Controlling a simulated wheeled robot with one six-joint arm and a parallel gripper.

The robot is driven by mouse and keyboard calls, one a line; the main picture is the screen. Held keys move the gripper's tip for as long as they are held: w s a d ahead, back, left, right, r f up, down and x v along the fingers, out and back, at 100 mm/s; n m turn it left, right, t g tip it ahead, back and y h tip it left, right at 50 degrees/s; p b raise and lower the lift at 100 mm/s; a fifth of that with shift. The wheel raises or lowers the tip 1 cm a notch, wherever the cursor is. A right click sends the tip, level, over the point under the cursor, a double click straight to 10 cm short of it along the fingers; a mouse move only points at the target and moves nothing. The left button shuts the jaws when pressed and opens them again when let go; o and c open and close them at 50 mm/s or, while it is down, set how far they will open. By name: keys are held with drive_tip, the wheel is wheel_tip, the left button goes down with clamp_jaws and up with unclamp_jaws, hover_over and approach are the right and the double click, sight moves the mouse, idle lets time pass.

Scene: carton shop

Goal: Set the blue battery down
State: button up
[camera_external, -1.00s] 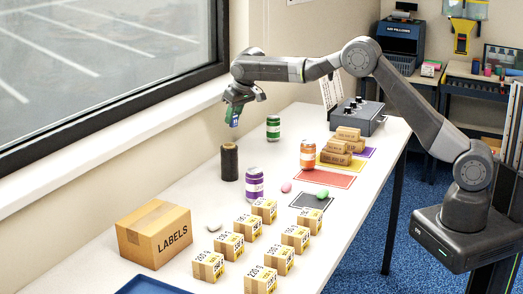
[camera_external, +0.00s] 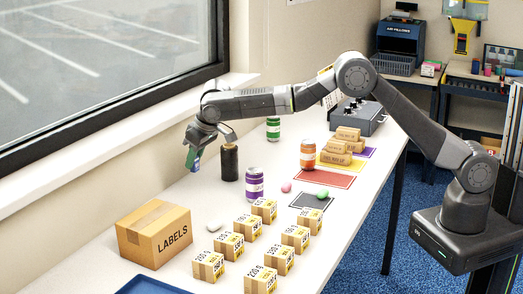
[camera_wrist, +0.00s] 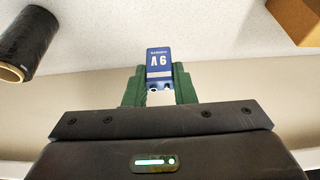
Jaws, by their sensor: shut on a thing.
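The blue battery (camera_wrist: 159,62), marked "A 6", is between the green finger pads of my gripper (camera_wrist: 159,88) in the wrist view. My gripper is shut on it. In the external view the gripper (camera_external: 194,157) is at the far left side of the table, beside the window wall, with the battery (camera_external: 190,161) mostly hidden by the fingers. It appears to be held above the white table (camera_external: 190,195), to the left of the black roll.
The black roll (camera_external: 229,163) and purple can (camera_external: 253,183) stand to the gripper's right. The LABELS carton (camera_external: 153,235) stands nearer the camera, with several small weight-marked boxes (camera_external: 230,246) to its right. Bare tabletop lies between the roll and the carton.

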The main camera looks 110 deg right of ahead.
wheel_tip(320, 180, down, 11)
drive_tip(key=shift+r+p, duration=0.1)
drive_tip(key=shift+p, duration=0.6)
drive_tip(key=o, duration=1)
drive_tip(key=shift+r, duration=0.25)
drive_tip(key=b+v, duration=0.1)
drive_tip(key=v, duration=1)
drive_tip(key=shift+s+a+r+b, duration=0.15)
drive_tip(key=shift+r+b, duration=0.15)
drive_tip(key=shift+b, duration=0.05)
drive_tip(key=shift+o, duration=0.3)
